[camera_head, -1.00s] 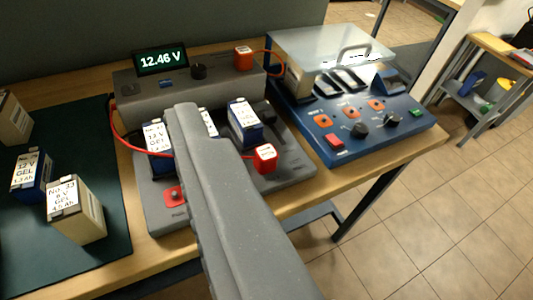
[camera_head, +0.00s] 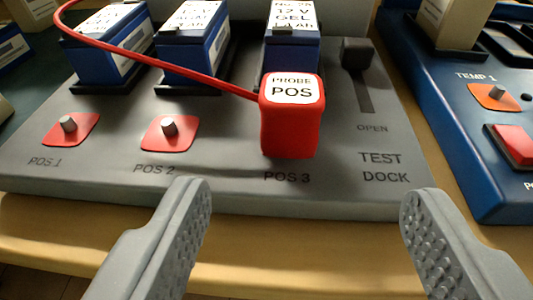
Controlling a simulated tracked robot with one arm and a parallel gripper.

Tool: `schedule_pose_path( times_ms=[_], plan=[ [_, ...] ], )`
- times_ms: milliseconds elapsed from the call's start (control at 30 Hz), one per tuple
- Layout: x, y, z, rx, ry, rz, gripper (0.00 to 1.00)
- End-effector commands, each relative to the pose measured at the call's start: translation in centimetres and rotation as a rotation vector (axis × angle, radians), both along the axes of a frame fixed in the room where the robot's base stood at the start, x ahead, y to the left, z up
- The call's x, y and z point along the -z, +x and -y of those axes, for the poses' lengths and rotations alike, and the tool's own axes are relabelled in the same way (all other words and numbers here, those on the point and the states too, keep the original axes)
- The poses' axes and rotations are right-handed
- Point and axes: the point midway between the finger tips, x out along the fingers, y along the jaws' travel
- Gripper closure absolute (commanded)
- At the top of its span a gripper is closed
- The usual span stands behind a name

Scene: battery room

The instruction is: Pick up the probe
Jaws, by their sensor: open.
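The probe (camera_head: 291,130) is a red block with a white top label reading "PROBE POS". It stands upright at the POS 3 place on the grey test dock (camera_head: 219,182), and a red cable (camera_head: 160,62) runs from it to the upper left. My gripper (camera_head: 305,205) is open and empty. Its two fingers are apart, low in the view on the near side of the probe, one to the left and one to the right of it. Neither finger touches it. Whatever the probe sits on is hidden.
Blue batteries (camera_head: 192,52) stand in a row behind the probe. Red pads with grey pegs mark POS 1 (camera_head: 70,130) and POS 2 (camera_head: 169,134). A black slider (camera_head: 357,54) is at the dock's right. A blue console (camera_head: 460,130) stands farther right. The wooden table edge (camera_head: 285,240) is in front.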

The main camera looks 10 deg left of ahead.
Motion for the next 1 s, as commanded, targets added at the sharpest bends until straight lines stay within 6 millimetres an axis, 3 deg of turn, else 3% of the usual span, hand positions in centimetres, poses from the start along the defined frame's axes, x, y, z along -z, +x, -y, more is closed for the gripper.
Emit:
schedule_pose_path(
  times_ms=[167,500,867,1000],
  plan=[
    [0.8,1.4,-0.3,-0.009,0.012,0.005,0.38],
    [2.5,6.8,-0.5,-0.007,0.01,0.007,0.38],
    [3.2,8.8,-0.6,-0.007,0.01,0.004,0.38],
    [3.8,10.5,-0.9,-0.008,0.009,0.005,0.38]
  ],
)
